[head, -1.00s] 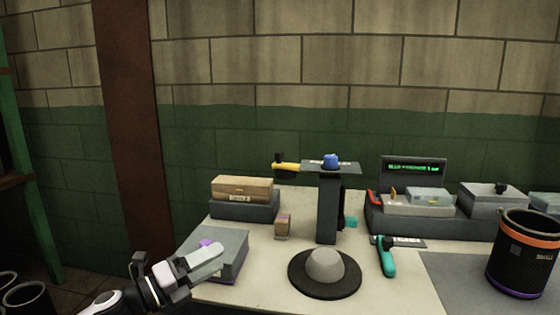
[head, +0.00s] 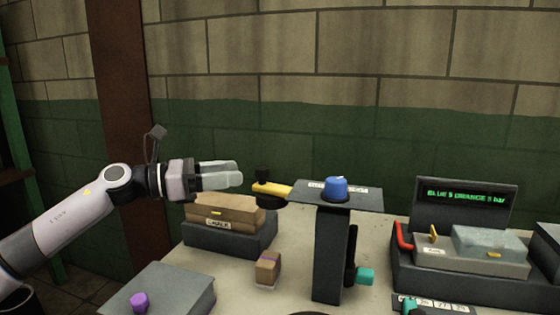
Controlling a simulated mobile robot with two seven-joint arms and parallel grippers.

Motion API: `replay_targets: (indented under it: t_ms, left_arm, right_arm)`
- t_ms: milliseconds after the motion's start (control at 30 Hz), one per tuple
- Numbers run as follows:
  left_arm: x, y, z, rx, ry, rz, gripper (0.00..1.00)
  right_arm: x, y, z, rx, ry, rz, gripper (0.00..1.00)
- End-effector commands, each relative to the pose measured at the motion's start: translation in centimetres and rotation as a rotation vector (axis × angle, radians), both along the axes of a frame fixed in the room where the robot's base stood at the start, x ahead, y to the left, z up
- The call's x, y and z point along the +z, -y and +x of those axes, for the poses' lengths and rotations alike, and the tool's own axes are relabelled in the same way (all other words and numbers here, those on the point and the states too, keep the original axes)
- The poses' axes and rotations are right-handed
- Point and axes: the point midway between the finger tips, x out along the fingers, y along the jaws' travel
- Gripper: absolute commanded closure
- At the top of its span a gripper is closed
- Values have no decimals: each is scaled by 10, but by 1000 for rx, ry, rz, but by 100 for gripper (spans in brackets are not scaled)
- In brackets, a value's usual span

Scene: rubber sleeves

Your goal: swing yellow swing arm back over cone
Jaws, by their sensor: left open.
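The yellow swing arm (head: 275,188) sticks out to the left from the top of a dark grey post (head: 330,255), with a black knob (head: 262,174) at its outer end. A blue knob (head: 336,188) sits on the plate on top of the post. My left gripper (head: 238,176) is open and empty, level with the swing arm and just left of its black knob, apparently apart from it. The cone is not clearly in view; only a sliver of its dark round base (head: 308,313) shows at the bottom edge. My right gripper is not in view.
A cardboard chalk box (head: 225,214) sits on a grey block below my left gripper. A small brown block (head: 268,270) and a teal knob (head: 364,276) are near the post. A grey box with a purple knob (head: 139,301) is front left. A display console (head: 465,205) stands right.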

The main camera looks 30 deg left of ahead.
Motion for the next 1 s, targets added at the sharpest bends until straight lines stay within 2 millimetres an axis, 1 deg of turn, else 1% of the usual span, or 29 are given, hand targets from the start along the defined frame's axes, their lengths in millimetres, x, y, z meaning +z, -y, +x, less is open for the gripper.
replay_targets:
  t_ms: [267,533,800,1000]
  left_arm:
    - [2,3,4,0,2,-1,46]
    - [5,21,23,-1,3,-4,46]
    - [3,40,45,0,2,-3,46]
    - [1,47,53,-1,1,-1,46]
  right_arm:
    - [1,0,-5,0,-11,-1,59]
    - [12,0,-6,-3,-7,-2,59]
    - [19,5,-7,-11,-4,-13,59]
    - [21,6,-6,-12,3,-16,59]
